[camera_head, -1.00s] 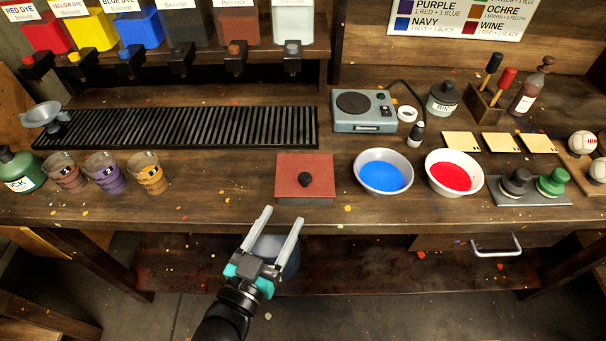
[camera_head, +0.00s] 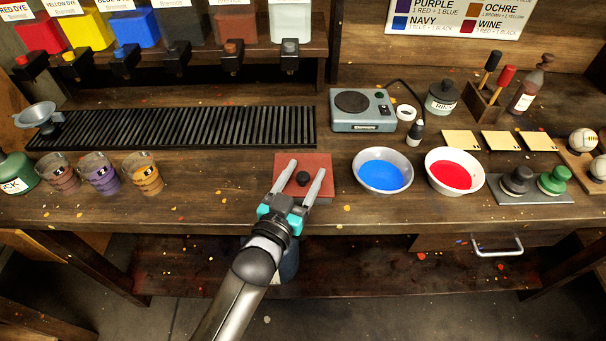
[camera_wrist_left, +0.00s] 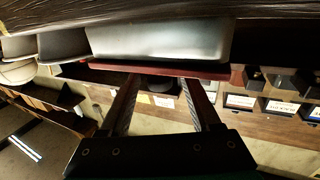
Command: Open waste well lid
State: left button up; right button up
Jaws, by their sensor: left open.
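The waste well lid is a square red-brown plate (camera_head: 317,160) lying flat at the bench's front edge, with a black round knob (camera_head: 302,178) in its middle. My left gripper (camera_head: 306,165) is open over the lid, with one finger on each side of the knob in the head view. Contact with the knob cannot be told. In the left wrist view, which looks upside down, the lid is a thin red edge (camera_wrist_left: 160,69) against a grey metal box (camera_wrist_left: 160,40), and the gripper's open fingers (camera_wrist_left: 160,82) reach toward it. My right gripper is not in view.
A bowl of blue dye (camera_head: 382,170) and a bowl of red dye (camera_head: 454,170) stand right of the lid. A slatted black rack (camera_head: 180,127) lies behind. Bench space left of the lid is clear.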

pick_arm(q)
grip_shut()
dwell(0.5)
dwell(0.9)
